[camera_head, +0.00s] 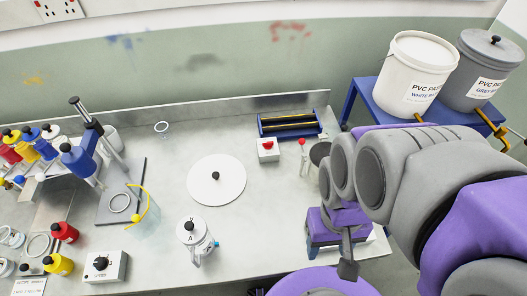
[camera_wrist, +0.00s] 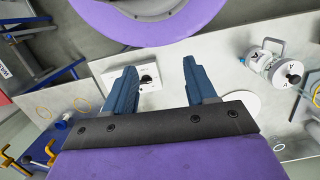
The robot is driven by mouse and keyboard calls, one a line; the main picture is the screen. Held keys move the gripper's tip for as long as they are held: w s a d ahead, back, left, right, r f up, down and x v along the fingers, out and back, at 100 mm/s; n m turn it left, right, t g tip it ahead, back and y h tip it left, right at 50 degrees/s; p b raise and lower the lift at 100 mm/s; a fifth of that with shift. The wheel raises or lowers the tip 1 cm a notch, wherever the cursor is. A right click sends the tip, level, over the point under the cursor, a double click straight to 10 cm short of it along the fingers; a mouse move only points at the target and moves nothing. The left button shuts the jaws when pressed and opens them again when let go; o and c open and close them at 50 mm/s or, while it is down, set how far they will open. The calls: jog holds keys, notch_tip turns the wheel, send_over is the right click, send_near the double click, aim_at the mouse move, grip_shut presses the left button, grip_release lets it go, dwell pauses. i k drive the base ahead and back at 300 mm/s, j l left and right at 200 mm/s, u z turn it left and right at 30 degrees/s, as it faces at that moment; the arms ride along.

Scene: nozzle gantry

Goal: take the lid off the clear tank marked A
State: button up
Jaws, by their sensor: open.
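The clear tank marked A (camera_head: 196,243) stands upright on the bench, front of centre, with a handle at its side. Its pale lid (camera_head: 186,234) has a black knob and sits on top. In the wrist view the tank (camera_wrist: 262,62) is at the upper right, with its lid (camera_wrist: 284,72) and the black knob toward the lower right. My gripper (camera_wrist: 159,64) is open, its two blue fingers apart with nothing between them. It is clear of the tank, to its right in the head view.
A white disc (camera_head: 222,190) with a black knob lies behind the tank. A yellow-marked clear vessel (camera_head: 143,216) stands to its left. A control box (camera_head: 104,267) and red (camera_head: 64,232) and yellow bottles are farther left. A red-button box (camera_head: 268,153) is behind. Bare bench lies right of the tank.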

aim_at(191, 229)
jog(key=k+l+u, duration=0.1)
jog(key=u, duration=1.5)
jog(key=i, duration=0.1)
jog(key=k+l+u, duration=0.15)
jog(key=u, duration=0.25)
jog(key=k+l+u, duration=0.15)
jog(key=u, duration=0.3)
jog(key=k+l+u, duration=0.15)
jog(key=u, duration=0.25)
